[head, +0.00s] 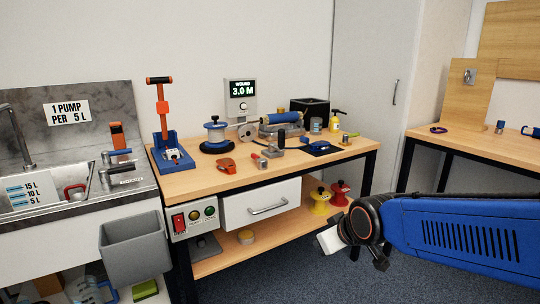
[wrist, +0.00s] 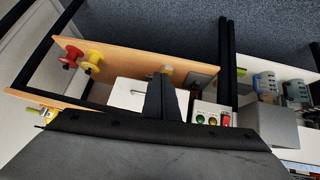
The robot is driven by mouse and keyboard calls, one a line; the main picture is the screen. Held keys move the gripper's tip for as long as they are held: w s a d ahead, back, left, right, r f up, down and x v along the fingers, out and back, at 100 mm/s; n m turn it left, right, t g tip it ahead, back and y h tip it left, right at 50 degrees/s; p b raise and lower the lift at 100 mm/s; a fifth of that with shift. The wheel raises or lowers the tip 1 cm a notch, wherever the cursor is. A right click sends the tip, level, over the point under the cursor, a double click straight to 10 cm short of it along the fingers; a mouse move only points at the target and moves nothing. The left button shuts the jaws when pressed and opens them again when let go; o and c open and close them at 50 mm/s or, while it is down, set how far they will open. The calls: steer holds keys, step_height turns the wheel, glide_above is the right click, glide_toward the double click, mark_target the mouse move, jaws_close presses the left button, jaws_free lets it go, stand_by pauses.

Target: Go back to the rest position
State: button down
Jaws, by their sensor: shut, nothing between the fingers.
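My arm (head: 450,228) reaches in from the right in the head view, blue with a dark joint at its near end. It hangs in front of the workbench's right end, over the floor. In the wrist view my gripper (wrist: 161,80) shows as dark fingers closed together, with nothing between them. Behind the fingers lie the white drawer front and the workbench's lower shelf, apart from them. In the head view the fingers cannot be made out.
The wooden workbench (head: 205,183) holds a blue-based lever tool (head: 170,155), a blue spool (head: 215,134) and small tools. Yellow (head: 319,202) and red (head: 340,192) spools sit on its lower shelf. A sink and grey bin (head: 135,247) are left. A second table stands right; carpet is clear between.

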steer(key=s+d+m+g+h, duration=0.1)
steer(key=s+d+m, duration=0.2)
steer(key=s+d, duration=0.4)
steer(key=s+d+f+m+g+h, duration=0.1)
steer(key=s+d+m+g, duration=0.1)
steer(key=s+d, duration=0.6)
steer(key=s+m, duration=0.1)
steer(key=s, duration=0.4)
steer(key=shift+s+f+h, duration=0.3)
steer(key=shift+h, duration=0.1)
